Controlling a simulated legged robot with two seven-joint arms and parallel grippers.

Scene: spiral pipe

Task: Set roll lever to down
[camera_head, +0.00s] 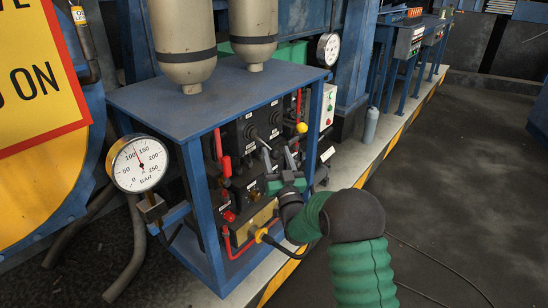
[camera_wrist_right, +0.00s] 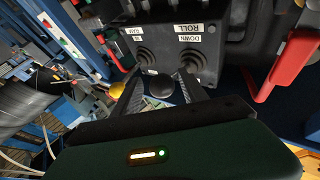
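The black control panel (camera_head: 246,130) sits in the blue frame in the head view. In the right wrist view the panel (camera_wrist_right: 165,32) appears upside down, with a ROLL label (camera_wrist_right: 187,28), a DOWN label (camera_wrist_right: 190,40) and two dark lever bases. My right gripper (camera_head: 278,158) reaches to the panel front. In the wrist view its two fingers (camera_wrist_right: 161,80) are apart, with a round black knob (camera_wrist_right: 161,89) between them. Whether the fingers touch the knob, and which base it belongs to, I cannot tell. The roll lever's tilt is unclear. My left gripper is out of view.
A yellow ball knob (camera_head: 301,127) is right of the gripper. Red handles (camera_head: 225,165) line the panel's left side; a large red handle (camera_wrist_right: 285,66) is close in the wrist view. A pressure gauge (camera_head: 139,164) stands at left. The floor at right (camera_head: 470,170) is clear.

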